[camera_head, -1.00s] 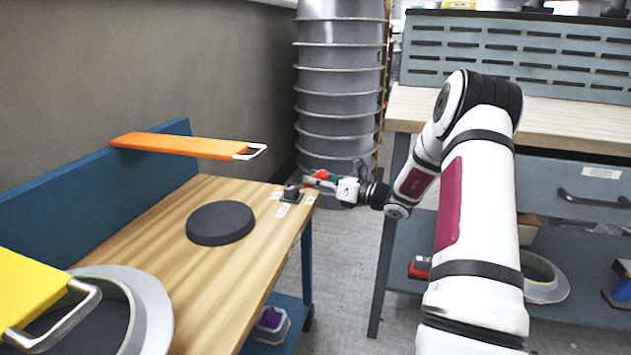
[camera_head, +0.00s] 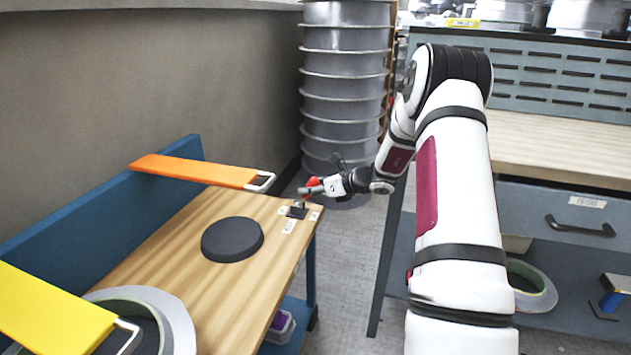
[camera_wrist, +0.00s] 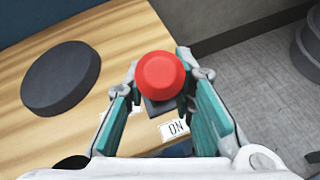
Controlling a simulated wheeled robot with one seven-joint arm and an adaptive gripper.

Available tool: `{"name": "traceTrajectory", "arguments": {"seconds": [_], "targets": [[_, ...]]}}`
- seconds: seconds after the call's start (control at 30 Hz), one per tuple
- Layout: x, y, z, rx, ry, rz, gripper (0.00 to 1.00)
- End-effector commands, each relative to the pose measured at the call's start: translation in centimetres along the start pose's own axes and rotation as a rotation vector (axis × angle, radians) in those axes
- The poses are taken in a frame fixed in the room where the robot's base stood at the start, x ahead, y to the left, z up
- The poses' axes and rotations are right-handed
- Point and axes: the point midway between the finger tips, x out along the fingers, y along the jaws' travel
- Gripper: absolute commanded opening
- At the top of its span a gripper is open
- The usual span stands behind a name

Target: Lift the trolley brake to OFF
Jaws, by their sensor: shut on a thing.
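The trolley brake is a short lever with a red knob (camera_head: 313,184) on a small black base (camera_head: 297,212), at the far right corner of the wooden trolley top (camera_head: 185,262). The lever stands up from its base. My gripper (camera_head: 310,189) reaches it from the right. In the wrist view its teal-padded fingers (camera_wrist: 158,78) are shut on the brake lever, one on each side of the red knob (camera_wrist: 160,74). The knob hides most of the lever and base there. A white label (camera_wrist: 174,128) reading "ON" lies below the base. Other small labels are too small to read.
A dark round disc (camera_head: 232,240) lies on the trolley top. A grey ring mould (camera_head: 178,315) sits at the front left. A stack of grey moulds (camera_head: 345,90) stands behind; a workbench (camera_head: 560,150) is right.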

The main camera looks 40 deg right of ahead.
Motion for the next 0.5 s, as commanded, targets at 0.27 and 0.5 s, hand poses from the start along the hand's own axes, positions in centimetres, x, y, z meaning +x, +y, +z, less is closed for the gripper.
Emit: {"name": "traceTrajectory", "arguments": {"seconds": [0.27,0.5], "targets": [[0.9,1.0,1.6,-0.048,0.183,-0.057,0.00],[1.8,1.4,2.3,-0.082,0.316,-0.102,0.00]]}}
